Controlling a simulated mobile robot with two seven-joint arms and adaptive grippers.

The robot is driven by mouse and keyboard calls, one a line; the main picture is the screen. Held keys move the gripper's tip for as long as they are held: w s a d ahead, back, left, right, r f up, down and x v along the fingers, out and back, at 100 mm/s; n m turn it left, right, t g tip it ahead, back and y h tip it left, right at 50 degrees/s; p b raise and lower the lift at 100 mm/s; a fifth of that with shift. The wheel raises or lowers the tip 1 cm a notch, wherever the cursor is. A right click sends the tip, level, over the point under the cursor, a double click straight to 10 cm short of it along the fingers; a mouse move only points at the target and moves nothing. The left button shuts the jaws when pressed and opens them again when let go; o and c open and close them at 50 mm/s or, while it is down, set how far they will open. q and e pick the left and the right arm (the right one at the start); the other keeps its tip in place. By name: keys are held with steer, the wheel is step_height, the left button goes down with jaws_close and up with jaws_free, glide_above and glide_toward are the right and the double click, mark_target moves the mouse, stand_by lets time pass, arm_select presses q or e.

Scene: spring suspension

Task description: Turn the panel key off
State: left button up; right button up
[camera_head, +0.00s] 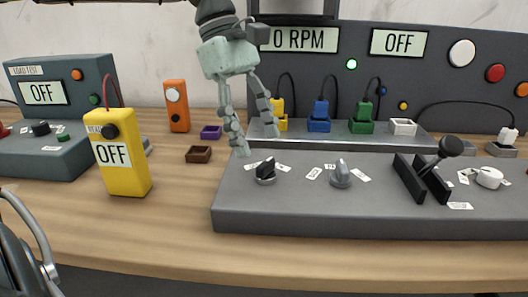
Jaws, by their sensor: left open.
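A black-topped turn switch with a silver ring (266,171) stands on the left of the grey control panel (300,217). A grey turn knob (341,174) stands to its right, with small labels around both. I cannot tell for sure which is the panel key. My left gripper (259,143) reaches down from above, fingers spread and empty. Its fingertips are above and behind the black switch, apart from it as far as I can see. A display at the back reads "OFF" (399,42) and another reads "0 RPM" (305,39). My right gripper is not in view.
A black lever (450,147) between upright plates and a white knob (489,177) are on the panel's right. Behind stand yellow, blue (319,117) and green plugs with cables. A yellow tester reading "OFF" (125,180) stands left. The wooden table's front strip is clear.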

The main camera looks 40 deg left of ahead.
mark_target(266, 162)
arm_select(q)
steer(key=x, duration=0.3)
steer(key=shift+d+f, duration=0.15)
steer(key=shift+f, duration=0.2)
steer(key=shift+d+f, duration=0.15)
steer(key=shift+f, duration=0.15)
steer(key=shift+c, duration=1.9)
steer(key=c, duration=0.7)
steer(key=shift+c, duration=0.4)
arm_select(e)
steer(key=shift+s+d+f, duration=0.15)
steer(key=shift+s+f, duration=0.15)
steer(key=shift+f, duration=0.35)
